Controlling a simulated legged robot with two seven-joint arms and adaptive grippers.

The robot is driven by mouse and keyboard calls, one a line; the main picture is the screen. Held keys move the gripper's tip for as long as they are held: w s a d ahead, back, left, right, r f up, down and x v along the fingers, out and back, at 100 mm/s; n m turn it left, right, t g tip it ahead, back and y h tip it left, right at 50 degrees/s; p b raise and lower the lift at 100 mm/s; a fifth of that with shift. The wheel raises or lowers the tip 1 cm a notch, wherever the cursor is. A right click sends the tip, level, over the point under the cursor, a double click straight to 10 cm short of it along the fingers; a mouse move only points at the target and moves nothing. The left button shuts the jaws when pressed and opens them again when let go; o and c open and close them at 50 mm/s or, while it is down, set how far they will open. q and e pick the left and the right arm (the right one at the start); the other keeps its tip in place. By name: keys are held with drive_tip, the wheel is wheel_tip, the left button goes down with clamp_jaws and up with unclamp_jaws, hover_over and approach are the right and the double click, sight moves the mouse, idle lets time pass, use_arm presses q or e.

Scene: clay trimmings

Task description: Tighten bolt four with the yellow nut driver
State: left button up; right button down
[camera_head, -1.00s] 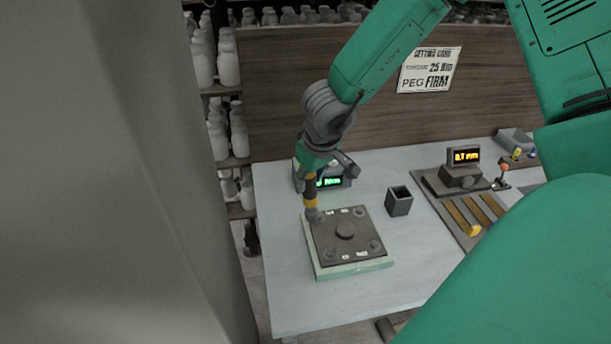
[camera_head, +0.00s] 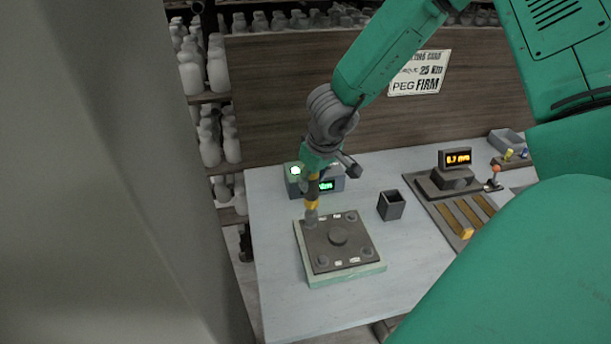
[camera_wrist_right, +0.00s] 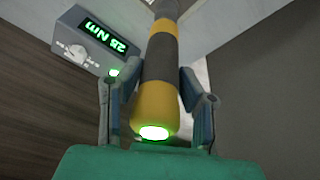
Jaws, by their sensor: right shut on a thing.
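The nut driver (camera_head: 313,197), black with yellow bands, hangs roughly upright in my right gripper (camera_head: 315,176). In the right wrist view the two fingers are shut on the nut driver (camera_wrist_right: 158,105), whose yellow near end glows green. Its socket end is at the far left corner of the dark square plate (camera_head: 347,256), over the bolt there; I cannot tell whether they touch. Other bolts (camera_head: 323,261) sit at the plate's remaining corners. Bolt number labels are too small to read. My left gripper is not in view.
A controller box (camera_wrist_right: 85,45) behind the plate reads 25 Nm, with a lit green lamp. A dark open cup (camera_head: 391,206) stands right of the plate. Further right is a fixture with a 0.7 mm display (camera_head: 458,158) and yellow bars. The table (camera_head: 290,310) is clear in front.

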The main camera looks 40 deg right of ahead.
drive_tip(key=shift+d+f, duration=0.2)
drive_tip(key=shift+d, duration=0.35)
drive_tip(key=shift+d+f, duration=0.15)
drive_tip(key=shift+d, duration=0.35)
drive_tip(key=shift+a, duration=1.05)
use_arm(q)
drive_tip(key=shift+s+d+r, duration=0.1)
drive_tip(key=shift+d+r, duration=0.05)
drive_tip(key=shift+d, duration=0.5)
use_arm(e)
drive_tip(key=shift+s+d+f, duration=0.1)
drive_tip(key=shift+d+f, duration=0.15)
drive_tip(key=shift+d, duration=0.4)
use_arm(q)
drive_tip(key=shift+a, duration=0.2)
use_arm(e)
drive_tip(key=shift+a, duration=0.3)
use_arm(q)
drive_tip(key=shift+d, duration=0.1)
use_arm(e)
drive_tip(key=shift+d+f, duration=0.15)
drive_tip(key=shift+f, duration=0.1)
idle(0.3)
